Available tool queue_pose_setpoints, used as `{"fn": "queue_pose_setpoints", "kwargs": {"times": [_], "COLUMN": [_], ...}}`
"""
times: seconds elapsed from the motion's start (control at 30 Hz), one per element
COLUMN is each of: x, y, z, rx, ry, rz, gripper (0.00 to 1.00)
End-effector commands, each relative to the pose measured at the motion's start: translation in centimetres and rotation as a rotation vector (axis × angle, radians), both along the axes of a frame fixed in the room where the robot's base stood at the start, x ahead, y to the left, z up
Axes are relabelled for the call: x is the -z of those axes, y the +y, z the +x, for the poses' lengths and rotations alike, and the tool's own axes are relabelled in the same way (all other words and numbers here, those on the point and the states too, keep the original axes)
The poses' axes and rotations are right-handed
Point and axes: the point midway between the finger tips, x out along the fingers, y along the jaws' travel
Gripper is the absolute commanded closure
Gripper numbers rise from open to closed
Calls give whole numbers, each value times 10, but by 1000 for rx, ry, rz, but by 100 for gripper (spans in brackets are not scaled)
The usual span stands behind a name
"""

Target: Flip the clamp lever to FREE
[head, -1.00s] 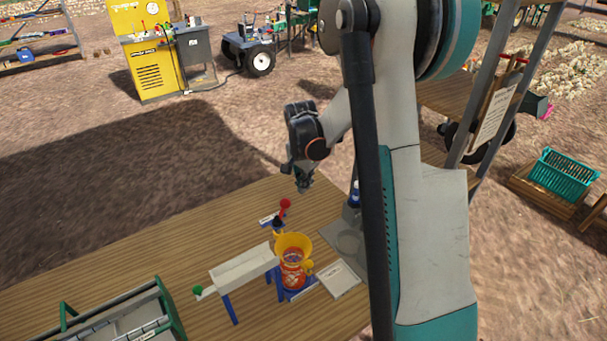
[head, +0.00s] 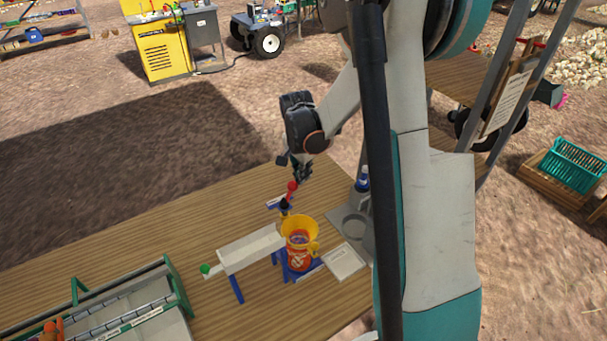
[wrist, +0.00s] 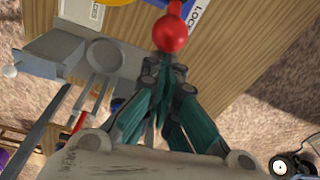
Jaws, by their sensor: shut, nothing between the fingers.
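The clamp lever has a red ball knob (head: 291,187) and stands beside the yellow-rimmed bucket on the wooden table. In the wrist view the knob (wrist: 171,33) is just beyond my fingertips, over a blue and white label (wrist: 198,14) reading LOCK. A FREE mark is not readable in either view. My gripper (head: 302,176) is shut and empty, close to the knob on its upper right side. In the wrist view the fingertips (wrist: 163,70) meet next to the knob; I cannot tell whether they touch it. The lever's stem is mostly hidden under the knob there.
A yellow-rimmed red bucket (head: 299,255) stands close to the lever. A grey plate with a blue-capped bottle (head: 362,178) is at right.

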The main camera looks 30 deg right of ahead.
Motion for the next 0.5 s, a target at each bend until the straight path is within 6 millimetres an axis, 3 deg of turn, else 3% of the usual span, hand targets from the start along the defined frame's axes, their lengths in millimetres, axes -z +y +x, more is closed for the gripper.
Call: {"fn": "queue_pose_setpoints", "kwargs": {"times": [0.5], "x": [-6], "y": [9], "z": [0], "rx": [0], "ry": [-3], "rz": [-87], "gripper": [100]}}
